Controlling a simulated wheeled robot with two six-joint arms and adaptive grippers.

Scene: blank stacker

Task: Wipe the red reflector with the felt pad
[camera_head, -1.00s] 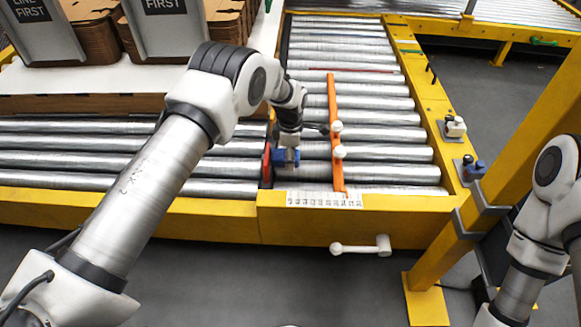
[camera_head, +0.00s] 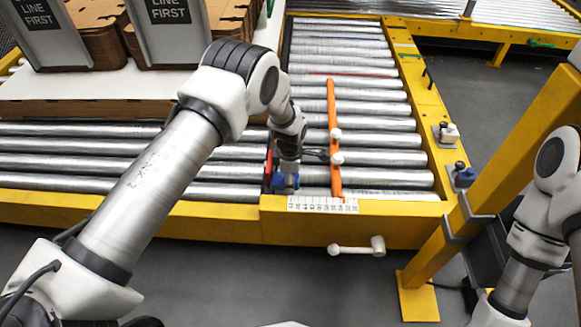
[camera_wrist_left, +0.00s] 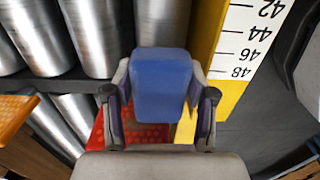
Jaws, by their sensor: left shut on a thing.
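The blue felt pad (camera_head: 286,181) is a block held in my left gripper (camera_head: 287,171), near the front yellow rail. In the left wrist view the pad (camera_wrist_left: 160,85) sits between the two fingers of my left gripper (camera_wrist_left: 160,100). The red reflector (camera_head: 268,167) is just left of the pad, partly hidden by the gripper. Its dotted red face (camera_wrist_left: 142,134) shows below and behind the pad in the wrist view. I cannot tell whether pad and reflector touch. My right arm shows at the right edge, but its gripper is out of view.
An orange bar (camera_head: 333,140) with white knobs crosses the rollers just right of my left gripper. A white ruler strip (camera_head: 323,205) lies on the front yellow rail. A white lever (camera_head: 357,248) sticks out below. Flattened cartons (camera_head: 95,45) are stacked at back left.

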